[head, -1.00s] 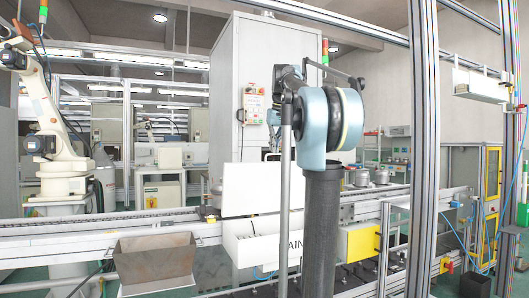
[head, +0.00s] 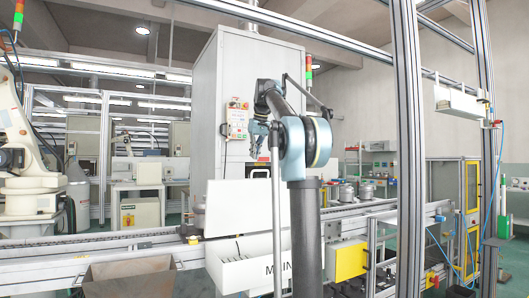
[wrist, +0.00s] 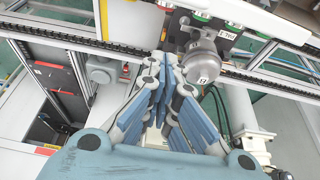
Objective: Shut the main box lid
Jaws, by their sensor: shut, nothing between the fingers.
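The white main box (head: 245,270), with "MAIN" lettered on its front, stands at the lower middle of the head view. Its white lid (head: 237,206) stands raised behind the box opening. My arm partly hides the right side of the box and the lettering. My gripper (head: 257,150) hangs above and behind the lid's right end in the picture; I cannot tell the exact depth between them. In the wrist view, my gripper (wrist: 170,62) has its blue-padded fingers together and empty. I cannot make out the lid in the wrist view.
A conveyor rail (head: 100,246) runs across behind the box. A brown metal bin (head: 130,279) is at the lower left. A tall grey cabinet (head: 200,110) stands behind. An aluminium post (head: 409,150) rises at the right. A round grey metal part (wrist: 201,62) is close to my fingers.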

